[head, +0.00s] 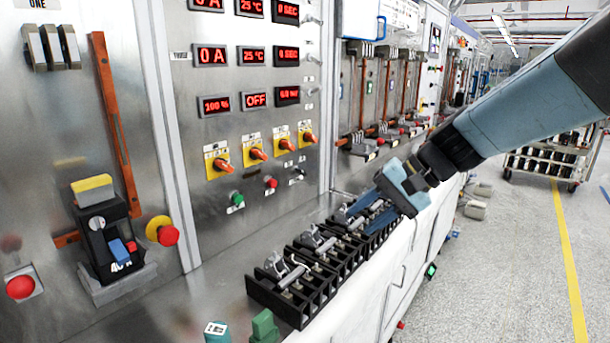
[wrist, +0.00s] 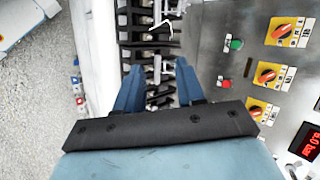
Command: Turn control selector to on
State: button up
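Several orange rotary selectors on yellow plates sit in a row on the metal panel, among them the leftmost selector (head: 218,163) and the rightmost selector (head: 307,137). A small dark switch (head: 297,172) sits below them, right of a red button. Labels are too small to read, so I cannot tell which is the control selector. My gripper (head: 366,214) is right of these controls, pointing down over the black terminal blocks. In the wrist view my gripper (wrist: 159,80) has its blue fingers apart with nothing held; orange selectors (wrist: 283,32) appear to the right.
Black terminal blocks (head: 296,297) line the ledge below the panel. A green button (head: 237,198) and a red button (head: 270,182) sit under the selectors. A breaker (head: 100,236) stands at left beside a red emergency button (head: 168,235). One display (head: 256,99) reads OFF. The right-hand floor is mostly clear.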

jog(key=w+a+m+t+y, duration=0.1)
jog(key=w+a+m+y, duration=0.15)
jog(key=w, duration=0.35)
jog(key=w+a+m+t+y, duration=0.1)
jog(key=w+a+m+y, duration=0.15)
jog(key=w, duration=0.45)
jog(key=m+t+y, duration=0.1)
jog(key=m+t, duration=0.6)
jog(key=m, duration=0.1)
send_near(304, 173)
jog(key=x, duration=0.9)
jog(key=shift+w+a, duration=0.2)
jog(key=shift+a, duration=0.05)
grip_shut()
